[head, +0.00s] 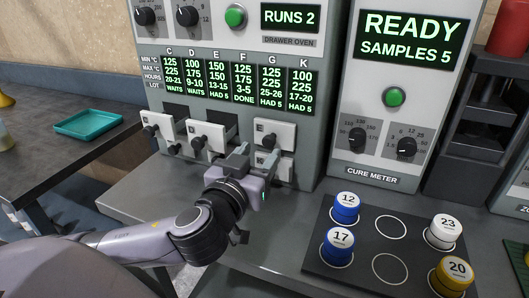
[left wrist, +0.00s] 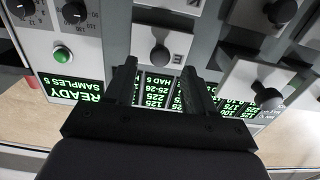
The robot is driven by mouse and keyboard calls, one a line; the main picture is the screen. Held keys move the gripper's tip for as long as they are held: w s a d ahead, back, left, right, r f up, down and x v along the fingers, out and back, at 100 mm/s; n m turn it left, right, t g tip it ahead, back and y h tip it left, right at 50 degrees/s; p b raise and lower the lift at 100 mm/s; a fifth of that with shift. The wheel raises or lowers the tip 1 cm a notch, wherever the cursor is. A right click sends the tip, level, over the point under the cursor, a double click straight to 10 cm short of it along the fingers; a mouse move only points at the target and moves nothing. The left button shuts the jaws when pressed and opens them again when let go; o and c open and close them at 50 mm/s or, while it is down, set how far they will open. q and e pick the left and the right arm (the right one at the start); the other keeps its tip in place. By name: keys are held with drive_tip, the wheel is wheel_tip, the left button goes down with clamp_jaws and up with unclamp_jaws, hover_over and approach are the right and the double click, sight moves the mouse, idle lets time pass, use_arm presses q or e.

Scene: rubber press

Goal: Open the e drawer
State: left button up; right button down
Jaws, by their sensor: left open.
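The e drawer (head: 283,133) is the upper right white drawer front of the drawer oven, with a dark round knob; it looks shut. In the left wrist view, the e drawer (left wrist: 145,38) carries an E beside its knob (left wrist: 160,56). My left gripper (head: 254,161) is open and empty, just in front of and below that knob in the head view. In the left wrist view its fingertips (left wrist: 159,67) stand either side of the knob; I cannot tell whether they touch it. My right gripper is not in view.
Two upper drawers to the left, one of them (head: 207,138), stand pulled out. A lower drawer (head: 287,170) sits behind my gripper. The cure meter (head: 345,100) stands right. A dark tray (head: 325,268) with numbered sample cups lies on the bench in front.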

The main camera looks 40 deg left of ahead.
sight(267, 142)
use_arm(q)
drive_tip(key=shift+x, duration=1.8)
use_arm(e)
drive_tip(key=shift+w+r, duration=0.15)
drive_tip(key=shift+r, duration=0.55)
use_arm(q)
drive_tip(key=shift+r, duration=0.15)
drive_tip(key=shift+c, duration=0.3)
clamp_jaws()
